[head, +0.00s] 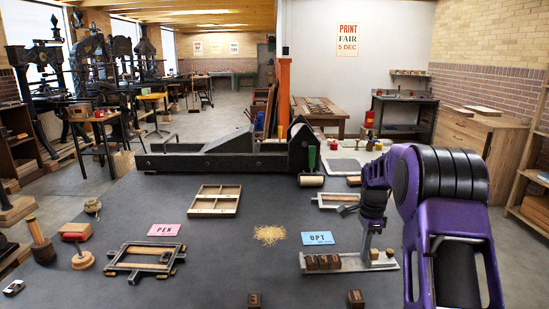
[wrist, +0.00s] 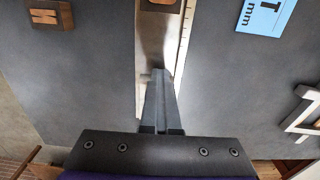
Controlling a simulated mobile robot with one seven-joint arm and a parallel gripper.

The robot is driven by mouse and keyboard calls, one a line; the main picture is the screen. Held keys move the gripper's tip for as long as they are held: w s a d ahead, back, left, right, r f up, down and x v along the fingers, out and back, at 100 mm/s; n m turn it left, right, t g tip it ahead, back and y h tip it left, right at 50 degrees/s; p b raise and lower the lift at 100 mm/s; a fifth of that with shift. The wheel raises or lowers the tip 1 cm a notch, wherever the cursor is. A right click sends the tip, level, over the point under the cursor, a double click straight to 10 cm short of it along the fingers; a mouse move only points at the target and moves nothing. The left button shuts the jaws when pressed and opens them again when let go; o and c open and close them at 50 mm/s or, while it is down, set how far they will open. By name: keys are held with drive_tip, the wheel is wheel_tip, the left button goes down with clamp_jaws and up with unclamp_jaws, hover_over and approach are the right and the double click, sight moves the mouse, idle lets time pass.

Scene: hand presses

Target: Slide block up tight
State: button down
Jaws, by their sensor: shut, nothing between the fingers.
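A metal composing stick (head: 345,264) lies at the front right of the dark table. One brown block (wrist: 160,5) shows at the top edge of the wrist view, inside the stick's metal channel (wrist: 152,45). My gripper (wrist: 158,74) is shut and empty, its fingertips over the channel, with a stretch of bare metal between them and that block. In the head view my gripper (head: 366,258) is low at the stick, right of the blocks. I cannot tell whether it touches the channel floor.
Two loose blocks (head: 254,299) (head: 356,298) lie at the table's front; one (wrist: 50,14) shows in the wrist view. A blue card (head: 318,238) lies behind the stick. A metal frame (head: 145,261) lies left, a wooden tray (head: 214,201) behind. The press (head: 220,155) spans the back.

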sight(376, 249)
drive_tip(key=shift+d+p, duration=0.35)
drive_tip(key=shift+d, duration=1.3)
drive_tip(key=c, duration=0.6)
unclamp_jaws()
drive_tip(key=shift+c, duration=0.2)
drive_tip(key=shift+r, duration=0.1)
drive_tip(key=shift+r+p, duration=1.05)
drive_tip(key=shift+r, duration=2.35)
